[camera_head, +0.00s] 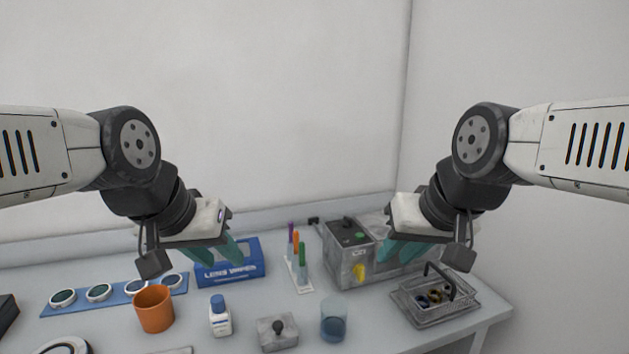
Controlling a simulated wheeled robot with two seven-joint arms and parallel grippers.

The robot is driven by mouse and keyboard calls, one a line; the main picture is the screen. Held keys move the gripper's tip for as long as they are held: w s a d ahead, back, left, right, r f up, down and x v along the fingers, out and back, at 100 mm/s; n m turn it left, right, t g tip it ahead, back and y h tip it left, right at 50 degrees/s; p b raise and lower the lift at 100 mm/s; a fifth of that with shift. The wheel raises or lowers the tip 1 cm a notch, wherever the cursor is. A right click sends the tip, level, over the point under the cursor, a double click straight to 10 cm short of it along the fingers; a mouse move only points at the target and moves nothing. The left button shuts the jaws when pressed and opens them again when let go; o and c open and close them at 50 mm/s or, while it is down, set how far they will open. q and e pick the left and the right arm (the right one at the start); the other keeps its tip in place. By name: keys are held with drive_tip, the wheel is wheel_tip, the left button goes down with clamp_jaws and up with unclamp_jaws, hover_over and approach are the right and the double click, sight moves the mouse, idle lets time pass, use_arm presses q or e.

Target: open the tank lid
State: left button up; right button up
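The tank (342,262) is a grey metal box at the back right of the bench, with a darker front section, a green spot on its top and a yellow part low on its front. Its right part runs behind my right gripper, so the lid is largely hidden and I cannot tell its state for sure. My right gripper (406,250) is above and in front of the tank's right part, its teal fingers apart and empty. My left gripper (221,250) hangs in front of the blue lens wipes box, its teal fingers apart and empty.
The blue box (252,266), orange cup (153,309), white bottle (220,319), small lidded metal box (290,340) and blue glass (334,320) fill the front and left.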

drive_tip(key=shift+w+m, duration=0.25)
drive_tip(key=shift+m, duration=0.15)
drive_tip(key=c, duration=0.3)
drive_tip(key=w+d+m, duration=0.1)
drive_tip(key=w+m, duration=0.2)
drive_tip(key=w+d+r+m, duration=0.1)
drive_tip(key=w+m, duration=0.1)
drive_tip(key=m, duration=0.1)
drive_tip(key=w+m, duration=0.3)
drive_tip(key=shift+w+d+r+y, duration=0.2)
drive_tip(key=shift+w+d+y, duration=0.1)
drive_tip(key=shift+d, duration=0.1)
clamp_jaws()
drive_tip(key=w+d+f+m, duration=0.3)
drive_tip(key=w+d+m, duration=0.6)
drive_tip(key=m, duration=0.3)
drive_tip(key=w+d+f+m, duration=0.4)
drive_tip(key=w+d+m, duration=0.4)
drive_tip(key=w+m, duration=0.25)
drive_tip(key=shift+m+t, duration=0.4)
drive_tip(key=shift+m, duration=0.05)
drive_tip(key=x, duration=0.9)
drive_tip(key=shift+d+f, duration=0.15)
drive_tip(key=shift+f, duration=0.15)
drive_tip(key=shift+r, duration=0.1)
